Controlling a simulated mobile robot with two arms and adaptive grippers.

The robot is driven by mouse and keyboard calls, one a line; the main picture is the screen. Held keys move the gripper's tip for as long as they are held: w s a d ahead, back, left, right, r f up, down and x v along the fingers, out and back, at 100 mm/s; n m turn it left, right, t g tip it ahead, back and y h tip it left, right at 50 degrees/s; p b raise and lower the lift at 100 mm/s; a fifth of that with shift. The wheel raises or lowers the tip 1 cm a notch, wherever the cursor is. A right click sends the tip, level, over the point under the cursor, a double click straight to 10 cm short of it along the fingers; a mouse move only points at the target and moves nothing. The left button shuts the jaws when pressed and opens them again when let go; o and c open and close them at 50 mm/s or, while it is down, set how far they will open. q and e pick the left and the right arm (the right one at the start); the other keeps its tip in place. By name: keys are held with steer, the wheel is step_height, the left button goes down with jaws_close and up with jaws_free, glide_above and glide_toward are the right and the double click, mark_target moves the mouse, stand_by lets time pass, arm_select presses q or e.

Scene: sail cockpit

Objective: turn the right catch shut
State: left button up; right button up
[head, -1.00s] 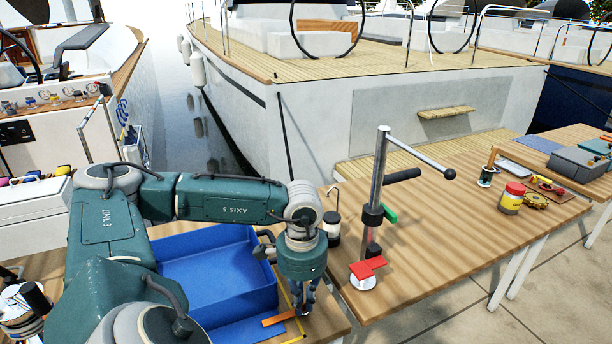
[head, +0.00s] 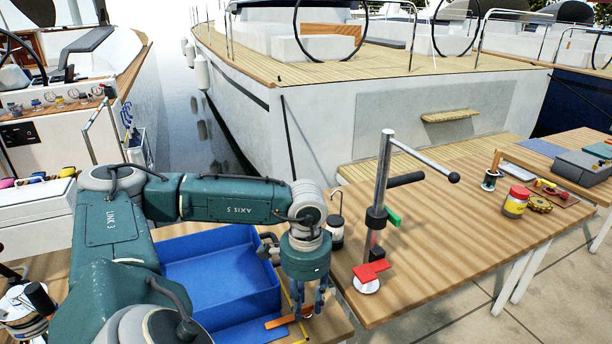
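An orange bar (head: 283,321), which looks like a catch, lies at the near right of the blue tray, over a flat blue piece (head: 238,334). Its right end runs in by the fingers of my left gripper (head: 309,308). The gripper points straight down there, low over the wooden bench. Its fingers are small and partly overlap the bar's end, so I cannot tell their opening or whether they touch it. No second catch is clearly visible. My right gripper is not in view.
The blue tray (head: 222,278) stands behind the bar. A tall metal post with a side handle (head: 383,190) and a red piece (head: 371,270) at its foot stand right of my gripper. A small dark-and-white lantern (head: 334,232) is behind it. Jars and tools stand farther right.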

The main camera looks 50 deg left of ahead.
mark_target(306, 308)
arm_select(q)
step_height(306, 308, up, 12)
steer(key=shift+f, duration=0.25)
stand_by(0.6)
